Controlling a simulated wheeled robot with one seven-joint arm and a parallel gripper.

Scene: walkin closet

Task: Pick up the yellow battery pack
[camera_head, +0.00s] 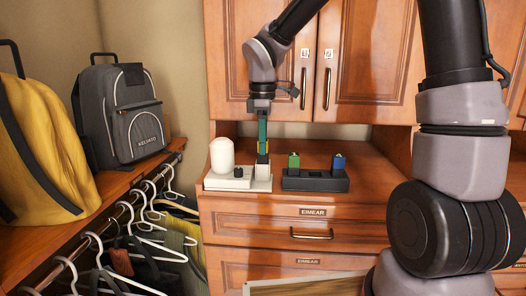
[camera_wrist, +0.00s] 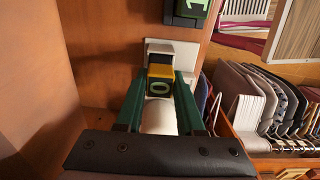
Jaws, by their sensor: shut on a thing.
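The yellow battery pack (camera_wrist: 160,71) has a black band and a dark face with a green ring-shaped mark. It sits between the two green fingers of my gripper (camera_wrist: 159,98) in the wrist view. In the head view my gripper (camera_head: 263,150) points straight down over the right part of a white base (camera_head: 235,182), shut on the pack.
A white dome (camera_head: 222,155) and a small black knob (camera_head: 238,172) are on the white base, left of my gripper. To the right, a dark base (camera_head: 315,182) holds a green pack (camera_head: 294,160) and a blue pack (camera_head: 338,161). Cabinet doors (camera_head: 365,65) hang above.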

